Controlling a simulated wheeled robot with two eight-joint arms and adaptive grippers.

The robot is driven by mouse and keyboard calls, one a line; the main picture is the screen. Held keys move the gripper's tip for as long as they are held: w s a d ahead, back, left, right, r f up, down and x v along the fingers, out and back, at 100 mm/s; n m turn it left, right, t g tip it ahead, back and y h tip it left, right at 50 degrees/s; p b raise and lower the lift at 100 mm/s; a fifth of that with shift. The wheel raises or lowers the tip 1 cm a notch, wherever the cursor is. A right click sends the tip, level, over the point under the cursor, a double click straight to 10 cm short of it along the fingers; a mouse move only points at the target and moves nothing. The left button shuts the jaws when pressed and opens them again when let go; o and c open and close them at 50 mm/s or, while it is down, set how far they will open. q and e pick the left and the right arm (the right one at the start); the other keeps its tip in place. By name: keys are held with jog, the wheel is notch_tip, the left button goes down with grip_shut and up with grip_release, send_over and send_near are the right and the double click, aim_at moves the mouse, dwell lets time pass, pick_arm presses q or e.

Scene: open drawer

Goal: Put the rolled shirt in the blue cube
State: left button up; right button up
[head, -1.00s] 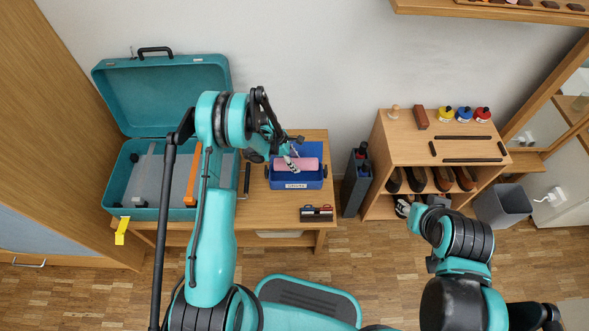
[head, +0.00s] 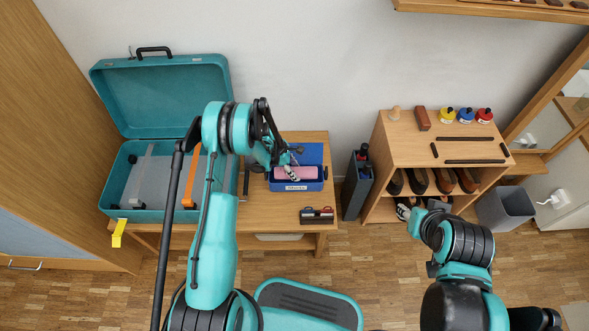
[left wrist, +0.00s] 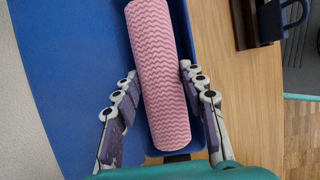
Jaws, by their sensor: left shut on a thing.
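The rolled shirt is a pink ribbed roll (head: 294,172), lying lengthwise along the front wall of the open blue box (head: 296,186) on the wooden table. My left gripper (head: 291,168) reaches over the box and is shut on the roll.
An open teal case (head: 125,180) stands left of the box. A dark grey bin (head: 355,187) stands between the table and the shelf unit (head: 405,140) holding shoes.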

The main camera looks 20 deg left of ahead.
pick_arm(q)
jog(key=o, duration=1)
